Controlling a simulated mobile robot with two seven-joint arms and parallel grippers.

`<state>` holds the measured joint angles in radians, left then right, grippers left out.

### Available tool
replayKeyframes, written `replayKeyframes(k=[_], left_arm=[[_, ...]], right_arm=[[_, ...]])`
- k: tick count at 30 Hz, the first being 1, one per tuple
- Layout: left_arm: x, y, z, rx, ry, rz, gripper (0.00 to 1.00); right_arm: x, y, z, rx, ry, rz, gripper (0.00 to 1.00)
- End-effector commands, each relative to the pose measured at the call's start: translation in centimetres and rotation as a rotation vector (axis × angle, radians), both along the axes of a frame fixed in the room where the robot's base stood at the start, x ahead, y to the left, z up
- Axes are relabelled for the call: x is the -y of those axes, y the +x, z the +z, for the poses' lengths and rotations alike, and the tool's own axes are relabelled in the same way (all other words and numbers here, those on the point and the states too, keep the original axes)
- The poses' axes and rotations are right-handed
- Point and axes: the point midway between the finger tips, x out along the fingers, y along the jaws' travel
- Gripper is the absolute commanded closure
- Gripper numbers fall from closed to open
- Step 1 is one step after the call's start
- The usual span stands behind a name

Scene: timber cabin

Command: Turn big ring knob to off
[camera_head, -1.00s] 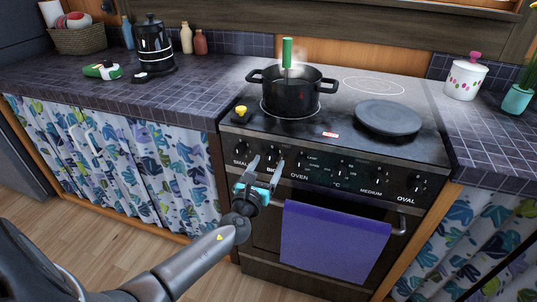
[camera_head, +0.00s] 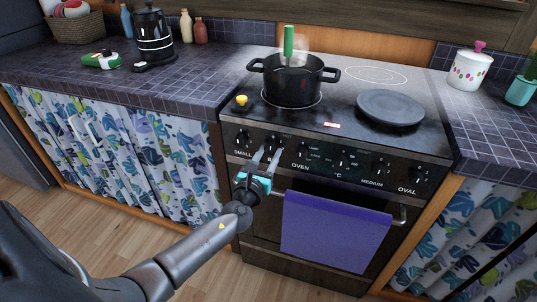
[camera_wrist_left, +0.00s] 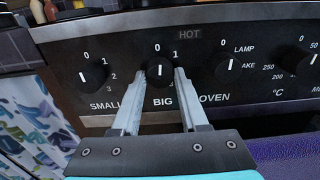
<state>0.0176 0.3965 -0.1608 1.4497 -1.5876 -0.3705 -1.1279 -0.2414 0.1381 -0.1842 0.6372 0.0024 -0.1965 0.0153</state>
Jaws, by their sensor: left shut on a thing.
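The big ring knob (camera_wrist_left: 160,71) is black with a white line and sits above the word BIG on the stove's front panel (camera_wrist_left: 205,75). Its white line stands about upright, toward the 0 mark, in the left wrist view. In the head view the knob (camera_head: 271,141) is partly hidden by my fingers. My left gripper (camera_head: 267,154) is shut on the knob, with one finger on each side; both fingers also show in the left wrist view (camera_wrist_left: 160,74). My right gripper is not in view.
The small ring knob (camera_wrist_left: 93,74) is left of the fingers and the oven knob (camera_wrist_left: 229,68) is right. A black pot (camera_head: 292,82) stands on the hob above. A purple towel (camera_head: 335,232) hangs on the oven handle below right.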

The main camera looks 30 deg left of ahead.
Motion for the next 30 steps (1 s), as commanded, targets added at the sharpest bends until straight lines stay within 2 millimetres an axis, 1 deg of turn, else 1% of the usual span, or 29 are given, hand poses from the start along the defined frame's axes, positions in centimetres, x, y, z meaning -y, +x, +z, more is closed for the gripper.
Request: replayKeyframes(k=[1, 2, 8, 15, 21, 22, 27, 30], left_arm=[[0.01, 0.02, 0.05, 0.001, 0.0, -0.001, 0.97], [0.0, 0.03, 0.05, 0.001, 0.0, -0.001, 1.0], [0.01, 0.04, 0.03, 0.003, -0.009, -0.001, 1.0], [0.05, 0.06, 0.02, 0.033, -0.13, -0.002, 1.0], [0.04, 0.07, 0.11, 0.033, -0.131, -0.001, 1.0], [0.04, 0.07, 0.11, 0.033, -0.131, -0.001, 0.55], [0.05, 0.05, 0.08, 0.032, -0.13, -0.001, 0.36], [0.04, 0.04, 0.06, 0.032, -0.129, -0.001, 0.27]], right_arm=[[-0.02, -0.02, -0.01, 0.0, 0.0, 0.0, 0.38], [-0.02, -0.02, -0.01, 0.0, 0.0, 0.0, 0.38], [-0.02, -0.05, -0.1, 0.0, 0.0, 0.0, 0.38], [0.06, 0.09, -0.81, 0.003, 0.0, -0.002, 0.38], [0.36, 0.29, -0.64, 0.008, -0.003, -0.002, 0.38], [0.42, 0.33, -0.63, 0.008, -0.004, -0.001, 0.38], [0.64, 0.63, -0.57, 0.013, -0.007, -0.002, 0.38], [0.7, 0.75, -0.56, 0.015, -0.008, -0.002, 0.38]])
